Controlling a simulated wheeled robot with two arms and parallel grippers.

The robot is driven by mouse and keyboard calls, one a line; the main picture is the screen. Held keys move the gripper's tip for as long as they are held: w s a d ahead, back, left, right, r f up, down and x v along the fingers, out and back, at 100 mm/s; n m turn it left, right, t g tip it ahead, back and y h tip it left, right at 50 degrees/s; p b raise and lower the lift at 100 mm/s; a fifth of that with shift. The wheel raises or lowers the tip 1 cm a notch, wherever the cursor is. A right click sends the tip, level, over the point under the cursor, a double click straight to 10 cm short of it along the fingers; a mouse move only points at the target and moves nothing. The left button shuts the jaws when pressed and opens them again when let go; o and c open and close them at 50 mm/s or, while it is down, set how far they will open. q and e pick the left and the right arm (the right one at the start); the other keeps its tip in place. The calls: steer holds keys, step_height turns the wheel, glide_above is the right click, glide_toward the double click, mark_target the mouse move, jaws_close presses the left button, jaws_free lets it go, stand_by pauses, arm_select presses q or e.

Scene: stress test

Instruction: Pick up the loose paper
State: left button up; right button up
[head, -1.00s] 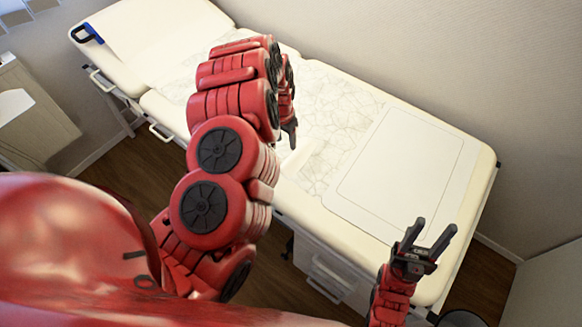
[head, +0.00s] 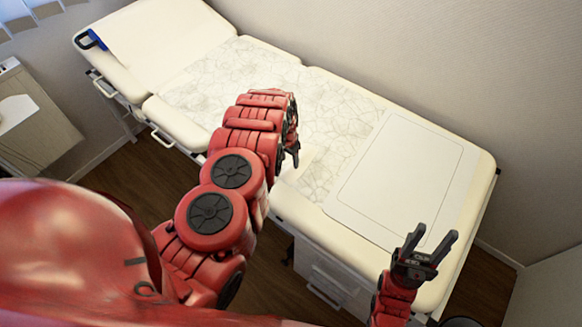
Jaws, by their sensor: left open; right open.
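A crinkled white paper sheet (head: 325,110) with a cracked pattern covers the middle of the cream examination table. I cannot tell whether this is the loose paper. A smooth white sheet or panel (head: 405,175) with a thin outline lies flat at the table's right end. Another plain white sheet (head: 160,32) covers the raised head end. My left gripper (head: 295,154) is over the table's near edge beside the crinkled paper, partly hidden by its own arm, and open. My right gripper (head: 433,237) is open and empty, pointing up near the front right edge of the table.
The cream table (head: 478,205) stands against the wall (head: 450,60). Metal handles (head: 162,138) stick out along its near side. A blue-and-black part (head: 90,40) is at its head end. A beige cabinet (head: 40,125) stands at the left. Wooden floor (head: 125,180) shows between them.

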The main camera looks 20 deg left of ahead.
mark_target(291, 167)
arm_select(q)
steer(key=shift+f, duration=0.45)
steer(key=shift+w+d+f, duration=0.1)
steer(key=shift+w+f, duration=0.05)
steer(key=shift+f, duration=0.65)
steer(key=shift+w+d+f, duration=0.1)
steer(key=shift+f, duration=0.7)
jaws_close()
